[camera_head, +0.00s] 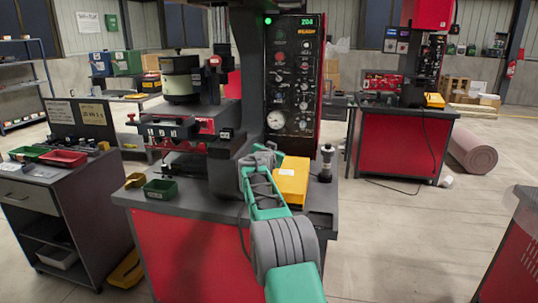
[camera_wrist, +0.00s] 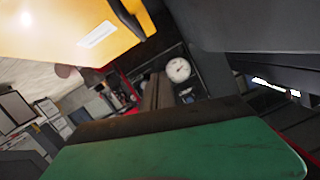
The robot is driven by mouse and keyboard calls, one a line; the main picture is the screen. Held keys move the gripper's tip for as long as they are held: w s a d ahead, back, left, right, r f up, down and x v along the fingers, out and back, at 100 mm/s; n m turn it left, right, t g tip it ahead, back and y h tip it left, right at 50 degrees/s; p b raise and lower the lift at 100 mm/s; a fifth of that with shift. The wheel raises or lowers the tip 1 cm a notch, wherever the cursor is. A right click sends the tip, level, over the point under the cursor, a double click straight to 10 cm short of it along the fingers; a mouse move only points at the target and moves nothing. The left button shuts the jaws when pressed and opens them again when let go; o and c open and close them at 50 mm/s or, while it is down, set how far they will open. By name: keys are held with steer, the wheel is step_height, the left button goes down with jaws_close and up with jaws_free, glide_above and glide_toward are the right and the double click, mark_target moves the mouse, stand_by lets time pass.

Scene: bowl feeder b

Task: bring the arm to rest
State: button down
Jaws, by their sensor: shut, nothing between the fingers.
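My arm is green and grey and reaches from the bottom of the head view toward the machine's worktop. My gripper (camera_head: 262,156) is at its far end, shut and empty, in front of the dark machine column and left of a yellow box (camera_head: 291,181). Its fingertips are small and partly hidden in the head view. In the wrist view a yellow surface (camera_wrist: 75,28) fills the upper left, close to the camera, and a round gauge (camera_wrist: 178,70) shows beyond.
The red-sided machine table (camera_head: 205,255) carries a press, a green bin (camera_head: 160,190) and a black-and-silver fitting (camera_head: 327,163). A grey cart (camera_head: 75,215) with red and green trays stands left. Another red bench (camera_head: 400,148) stands back right. Open floor lies right of the table.

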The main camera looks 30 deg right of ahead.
steer(key=s+a+r+n+g+y+p, duration=0.1)
steer(key=s+a+n+g+y+p, duration=0.45)
steer(key=s+a, duration=1.9)
steer(key=s+a+f+n+g+y+p, duration=0.1)
steer(key=s+a+f+n+y+p, duration=0.1)
steer(key=s+a, duration=0.4)
steer(key=s+a+f+n+g+y+p, duration=0.2)
steer(key=s+a, duration=0.5)
steer(key=s, duration=0.8)
steer(key=f+n+y+p, duration=0.1)
steer(key=f+n+p, duration=0.1)
steer(key=p, duration=0.1)
steer(key=shift+a, duration=0.15)
steer(key=shift+r, duration=0.1)
